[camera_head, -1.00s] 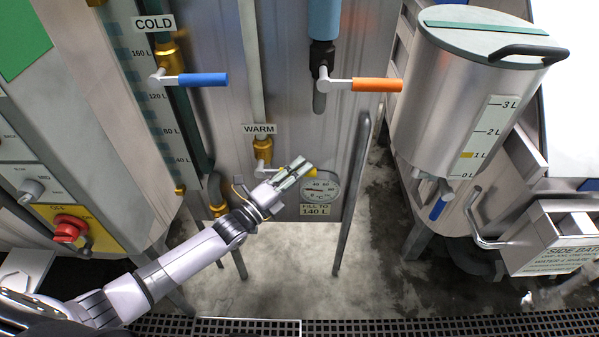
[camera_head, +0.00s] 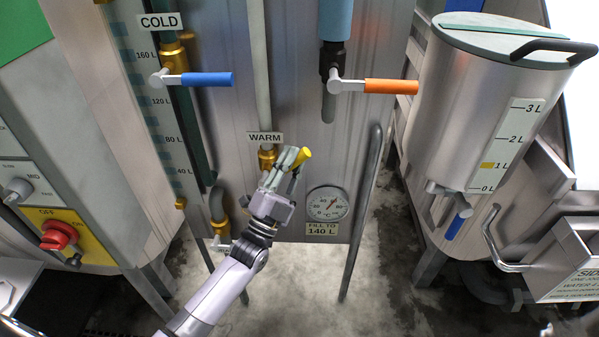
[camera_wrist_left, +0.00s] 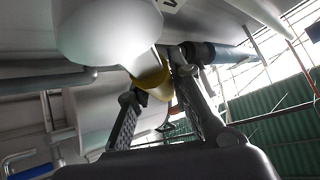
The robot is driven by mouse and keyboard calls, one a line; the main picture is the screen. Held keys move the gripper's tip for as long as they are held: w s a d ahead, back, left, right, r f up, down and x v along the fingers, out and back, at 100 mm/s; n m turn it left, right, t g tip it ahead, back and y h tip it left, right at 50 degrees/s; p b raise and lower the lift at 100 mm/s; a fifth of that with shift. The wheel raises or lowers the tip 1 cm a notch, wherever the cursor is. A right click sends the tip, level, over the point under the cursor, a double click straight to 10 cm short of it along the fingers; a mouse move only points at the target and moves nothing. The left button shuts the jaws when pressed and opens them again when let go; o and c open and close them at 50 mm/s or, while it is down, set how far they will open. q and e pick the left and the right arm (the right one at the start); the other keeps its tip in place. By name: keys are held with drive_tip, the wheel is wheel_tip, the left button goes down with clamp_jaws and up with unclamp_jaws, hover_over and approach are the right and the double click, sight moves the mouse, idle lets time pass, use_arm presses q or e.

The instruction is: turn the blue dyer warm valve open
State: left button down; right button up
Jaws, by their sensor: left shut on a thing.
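The warm valve sits on the brass fitting (camera_head: 267,159) under the WARM label (camera_head: 265,138). Its yellow handle (camera_head: 305,154) points up and to the right, and only its end shows past my fingers. My left gripper (camera_head: 292,158) is shut on this handle from below. In the left wrist view a yellow part (camera_wrist_left: 152,82) shows by the fingers of my left gripper (camera_wrist_left: 160,85). The valve's lever is mostly hidden behind the gripper. My right gripper is not in view.
The blue-handled cold valve (camera_head: 207,79) is up and left of my gripper. An orange-handled valve (camera_head: 390,86) is up and right. A round gauge (camera_head: 327,204) sits right of my wrist. A bent metal tube (camera_head: 362,210) stands farther right.

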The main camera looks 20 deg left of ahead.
use_arm(q)
drive_tip(key=shift+s+a+r+n+t+y+b, duration=0.15)
drive_tip(key=shift+a+n+t+y, duration=0.1)
drive_tip(key=shift+n+y, duration=0.25)
drive_tip(key=shift+w+a+r+n+t+y+b, duration=0.1)
drive_tip(key=shift+r+n+t+y, duration=0.1)
drive_tip(key=shift+n+y, duration=0.25)
drive_tip(key=shift+s+a+r+n+t+y+b, duration=0.15)
drive_tip(key=shift+a+n+t+y, duration=0.15)
drive_tip(key=shift+n, duration=0.25)
drive_tip(key=shift+y, duration=0.25)
drive_tip(key=c, duration=1.4)
unclamp_jaws()
drive_tip(key=shift+c, duration=0.2)
drive_tip(key=shift+d, duration=0.1)
drive_tip(key=shift+s+f, duration=0.3)
drive_tip(key=shift+f, duration=0.05)
drive_tip(key=v, duration=1.1)
drive_tip(key=shift+s+r, duration=0.1)
